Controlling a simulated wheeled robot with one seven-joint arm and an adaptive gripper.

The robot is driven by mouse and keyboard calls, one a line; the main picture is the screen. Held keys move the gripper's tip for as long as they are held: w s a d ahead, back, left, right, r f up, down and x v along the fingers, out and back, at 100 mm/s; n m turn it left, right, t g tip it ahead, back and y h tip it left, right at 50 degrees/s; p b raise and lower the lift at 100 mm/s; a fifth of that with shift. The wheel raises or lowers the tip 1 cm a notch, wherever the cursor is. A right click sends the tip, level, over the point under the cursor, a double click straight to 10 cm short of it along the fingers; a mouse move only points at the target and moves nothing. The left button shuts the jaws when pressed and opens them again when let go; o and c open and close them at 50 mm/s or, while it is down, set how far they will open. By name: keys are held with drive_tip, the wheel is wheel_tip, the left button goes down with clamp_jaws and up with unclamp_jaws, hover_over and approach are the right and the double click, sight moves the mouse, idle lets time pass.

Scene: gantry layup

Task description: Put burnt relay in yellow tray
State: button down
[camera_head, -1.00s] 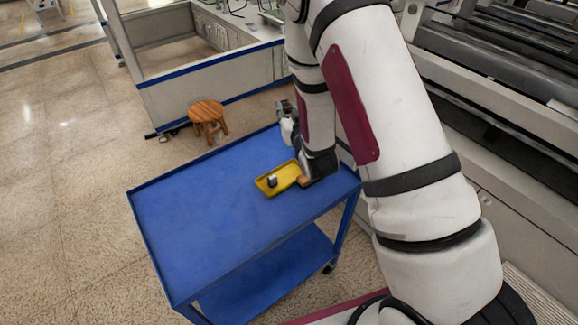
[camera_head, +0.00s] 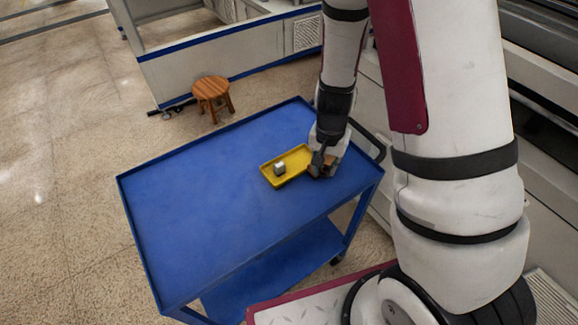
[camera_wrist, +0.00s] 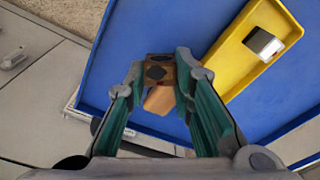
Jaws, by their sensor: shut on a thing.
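The yellow tray (camera_head: 298,158) lies on the blue cart top, with a small silver-grey block in it. My gripper (camera_head: 322,168) is just right of the tray, low over the cart. In the wrist view my gripper (camera_wrist: 160,75) is shut on a brown block with dark, burnt-looking patches (camera_wrist: 160,70), which I take to be the burnt relay. The relay is outside the tray, partly hidden by the fingers. I cannot tell whether it touches the cart. The tray also shows at the upper right of the wrist view (camera_wrist: 232,62).
The silver-grey block (camera_head: 280,169) sits at the tray's left end; the tray's right part is clear. The blue cart (camera_head: 190,200) has a raised rim and much free top to the left. A wooden stool (camera_head: 212,92) stands behind the cart.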

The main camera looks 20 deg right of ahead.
drive_tip(key=shift+m+g+y, duration=0.7)
drive_tip(key=shift+g+y, duration=0.2)
drive_tip(key=s+a, duration=0.2)
drive_tip(key=s+a+b, duration=0.1)
drive_tip(key=s+a, duration=0.1)
drive_tip(key=shift+s+a, duration=0.1)
drive_tip(key=shift+s, duration=0.15)
drive_tip(key=shift+a, duration=0.15)
hover_over(301, 161)
drive_tip(key=shift+w+d+f, duration=0.2)
drive_tip(key=shift+d+f, duration=0.05)
drive_tip(key=shift+f, duration=0.45)
drive_tip(key=shift+f+p, duration=0.35)
drive_tip(key=shift+f, duration=1.35)
drive_tip(key=c, duration=1.7)
unclamp_jaws()
drive_tip(key=shift+o, duration=0.2)
drive_tip(key=shift+r, duration=0.15)
